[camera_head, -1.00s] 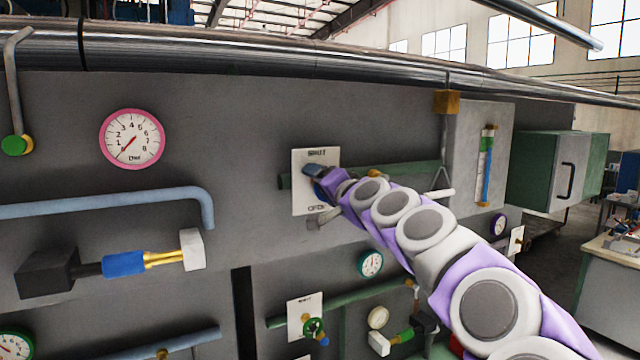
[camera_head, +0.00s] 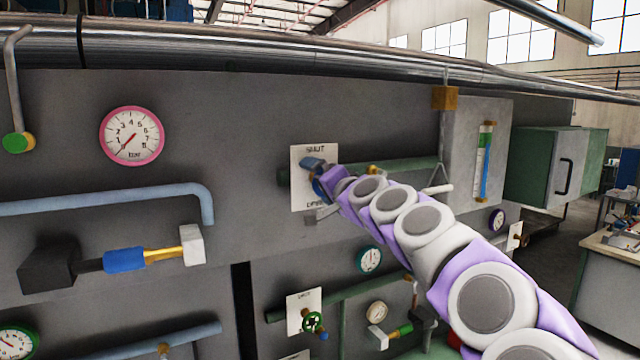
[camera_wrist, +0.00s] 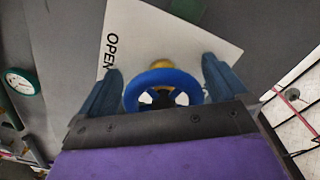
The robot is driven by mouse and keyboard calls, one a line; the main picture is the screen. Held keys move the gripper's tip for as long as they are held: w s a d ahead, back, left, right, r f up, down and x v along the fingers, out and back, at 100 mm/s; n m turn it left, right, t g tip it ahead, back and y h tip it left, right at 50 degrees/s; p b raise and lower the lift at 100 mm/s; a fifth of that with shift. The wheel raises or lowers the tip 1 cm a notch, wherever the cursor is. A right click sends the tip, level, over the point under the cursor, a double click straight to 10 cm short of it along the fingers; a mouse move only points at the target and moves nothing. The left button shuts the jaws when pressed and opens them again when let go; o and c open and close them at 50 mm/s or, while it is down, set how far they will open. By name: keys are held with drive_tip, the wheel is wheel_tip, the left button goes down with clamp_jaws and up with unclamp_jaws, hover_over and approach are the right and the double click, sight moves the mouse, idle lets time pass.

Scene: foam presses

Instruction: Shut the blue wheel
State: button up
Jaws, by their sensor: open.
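The blue wheel (camera_wrist: 164,88) sits in front of a white plate (camera_wrist: 135,30) that reads OPEN in the wrist view. My gripper (camera_wrist: 163,80) is open, with one blue-grey finger on each side of the wheel. Small gaps seem to show between the fingers and the rim; contact cannot be told. In the head view, the plate (camera_head: 300,193) reads SHUT at the top, with the lower word partly covered. There my gripper (camera_head: 314,190) is at the plate and hides most of the wheel.
A green pipe (camera_head: 400,166) runs behind the plate. Below is a smaller green wheel (camera_head: 312,322) on its own plate. A pink-rimmed gauge (camera_head: 132,136) is at left, a green box (camera_head: 540,168) at right. A long metal pipe (camera_head: 270,66) crosses above.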

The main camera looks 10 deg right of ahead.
drive_tip(key=b+v, duration=0.3)
drive_tip(key=v, duration=1.4)
drive_tip(key=shift+d, duration=0.1)
